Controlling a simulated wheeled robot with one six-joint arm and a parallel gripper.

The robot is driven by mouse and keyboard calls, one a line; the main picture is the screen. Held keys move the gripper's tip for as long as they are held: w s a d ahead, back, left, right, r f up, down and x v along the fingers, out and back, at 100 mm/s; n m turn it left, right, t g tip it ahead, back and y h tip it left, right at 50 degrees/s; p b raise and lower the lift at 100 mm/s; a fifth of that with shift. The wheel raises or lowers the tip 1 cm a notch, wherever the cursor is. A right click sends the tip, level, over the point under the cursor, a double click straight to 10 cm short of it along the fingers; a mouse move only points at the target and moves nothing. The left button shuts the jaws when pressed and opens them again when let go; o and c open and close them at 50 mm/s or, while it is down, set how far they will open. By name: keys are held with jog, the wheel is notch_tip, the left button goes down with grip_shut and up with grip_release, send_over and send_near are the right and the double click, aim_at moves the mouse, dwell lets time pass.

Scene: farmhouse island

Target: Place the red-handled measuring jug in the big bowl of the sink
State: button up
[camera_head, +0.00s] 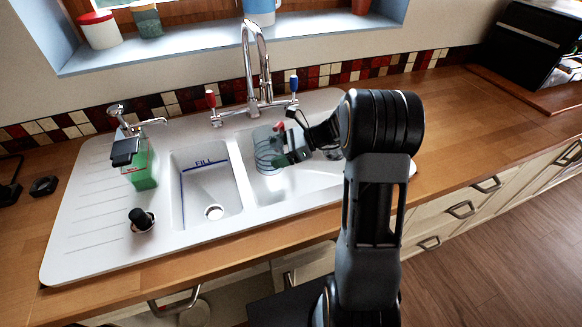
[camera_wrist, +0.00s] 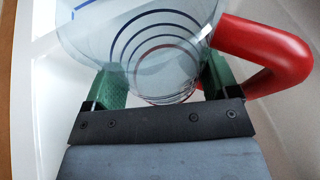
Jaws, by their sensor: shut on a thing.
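The clear measuring jug (camera_head: 266,150) with blue rings shows over the right bowl of the sink (camera_head: 275,185); I cannot tell its exact height or whether it touches the bowl. My gripper (camera_head: 286,152) is shut on the jug from the right. In the wrist view, the green fingers of my gripper (camera_wrist: 165,82) stand on either side of the jug's clear wall (camera_wrist: 145,45). The jug's red handle (camera_wrist: 270,55) sticks out to the right, outside the fingers. My arm hides part of the right bowl's right side. The left bowl (camera_head: 208,180), marked FILL, is empty.
A chrome tap (camera_head: 253,60) with red and blue handles stands behind the bowls. A green bottle (camera_head: 143,168) and a dark-topped stopper (camera_head: 141,219) stand on the left side of the sink.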

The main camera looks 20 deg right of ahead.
jog(key=shift+f, duration=3.8)
jog(key=shift+f, duration=0.15)
jog(key=o, duration=0.9)
jog(key=shift+d+r, duration=0.1)
jog(key=shift+r, duration=0.1)
jog(key=v, duration=1.2)
jog(key=shift+f+b, duration=0.1)
jog(key=shift+b, duration=0.2)
